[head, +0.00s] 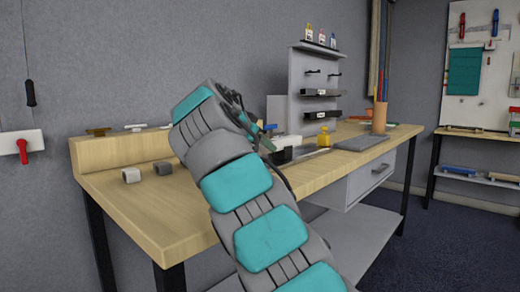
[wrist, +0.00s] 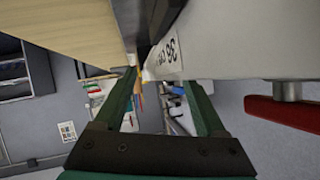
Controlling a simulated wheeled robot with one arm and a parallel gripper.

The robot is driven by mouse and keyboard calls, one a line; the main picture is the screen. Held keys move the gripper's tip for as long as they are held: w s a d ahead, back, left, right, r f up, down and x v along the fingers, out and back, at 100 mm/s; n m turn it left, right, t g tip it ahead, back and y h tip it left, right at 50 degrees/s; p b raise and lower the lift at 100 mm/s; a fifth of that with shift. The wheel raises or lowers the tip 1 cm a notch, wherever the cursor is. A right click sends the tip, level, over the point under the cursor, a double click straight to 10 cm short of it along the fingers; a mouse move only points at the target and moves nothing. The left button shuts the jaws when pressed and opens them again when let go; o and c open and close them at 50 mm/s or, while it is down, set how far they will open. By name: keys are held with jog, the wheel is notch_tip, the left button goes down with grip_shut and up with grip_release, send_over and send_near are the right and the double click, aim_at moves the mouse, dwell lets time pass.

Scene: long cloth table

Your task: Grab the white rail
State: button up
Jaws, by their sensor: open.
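My gripper (head: 266,138) is over the table beside a white block-like thing (head: 287,141) with dark parts, and my arm hides much of that spot. In the wrist view my gripper (wrist: 158,78) has two green fingers set apart, with nothing clearly held between them. A long white body (wrist: 225,38) with a label starting "36" fills the upper right there, close to the fingertips. It may be the white rail, but I cannot tell for sure. A red bar (wrist: 290,112) on a grey post sits at its right end.
The wooden table (head: 140,205) runs along the wall. A grey tool stand (head: 302,85), a yellow thing (head: 323,137), a grey flat board (head: 362,143) and a pencil cup (head: 379,117) stand farther along. Two small blocks (head: 131,175) lie at left.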

jog(key=shift+f, duration=0.15)
grip_shut()
dwell(0.4)
